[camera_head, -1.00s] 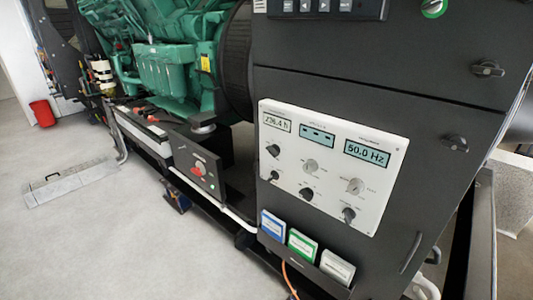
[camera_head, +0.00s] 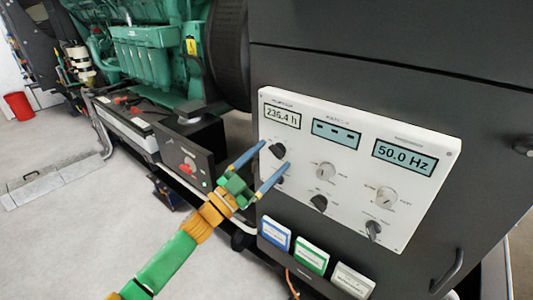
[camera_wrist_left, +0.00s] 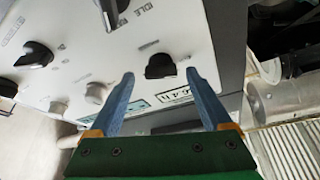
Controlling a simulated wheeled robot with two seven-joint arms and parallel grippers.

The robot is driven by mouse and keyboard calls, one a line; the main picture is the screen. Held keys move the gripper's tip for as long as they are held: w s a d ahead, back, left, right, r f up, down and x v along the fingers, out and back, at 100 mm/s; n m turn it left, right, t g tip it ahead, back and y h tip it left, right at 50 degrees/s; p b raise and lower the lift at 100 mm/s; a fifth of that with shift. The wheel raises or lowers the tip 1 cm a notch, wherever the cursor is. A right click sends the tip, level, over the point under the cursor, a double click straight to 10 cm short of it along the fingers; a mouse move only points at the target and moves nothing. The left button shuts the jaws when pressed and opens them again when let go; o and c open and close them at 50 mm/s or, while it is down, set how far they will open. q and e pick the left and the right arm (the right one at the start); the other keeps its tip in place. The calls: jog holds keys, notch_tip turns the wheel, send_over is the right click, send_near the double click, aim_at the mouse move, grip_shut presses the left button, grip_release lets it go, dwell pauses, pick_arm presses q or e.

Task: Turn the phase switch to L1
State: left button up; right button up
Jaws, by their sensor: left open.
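The white control panel (camera_head: 355,130) has three displays and several rotary knobs; which one is the phase switch I cannot read. My left gripper (camera_head: 274,154) is open and empty, with its blue fingertips at the panel's left side. In the left wrist view this black knob (camera_wrist_left: 160,66) shows between the two fingertips, seemingly not gripped. The lower left knob (camera_head: 279,180) is partly hidden by a finger. My right gripper is not in view.
Grey knobs (camera_head: 325,171) and black knobs (camera_head: 373,230) sit farther right on the panel. Blue, green and white boxes (camera_head: 311,255) are in a holder below. A dark box with a red knob (camera_head: 187,168) juts out left of the panel. A cabinet handle (camera_head: 449,271) is lower right.

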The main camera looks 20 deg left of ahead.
pick_arm(q)
jog(key=shift+w, duration=0.3)
jog(key=shift+s, duration=0.1)
jog(key=shift+c, duration=1.1)
grip_shut()
jog(key=shift+m, duration=0.5)
jog(key=m+g, duration=0.1)
jog(key=m, duration=0.1)
jog(key=m+g+h, duration=0.1)
jog(key=m, duration=0.1)
jog(key=shift+a+r+m+h, duration=0.1)
jog(key=shift+r+m+h, duration=0.05)
jog(key=shift+m+h, duration=0.2)
jog(key=shift+a+r+m+g+h+p, duration=0.25)
jog(key=shift+m+g, duration=0.35)
jog(key=shift+m, duration=0.75)
jog(key=shift+d+f+m+g+p, duration=0.15)
jog(key=shift+m+g+p, duration=0.35)
jog(key=shift+m, duration=0.8)
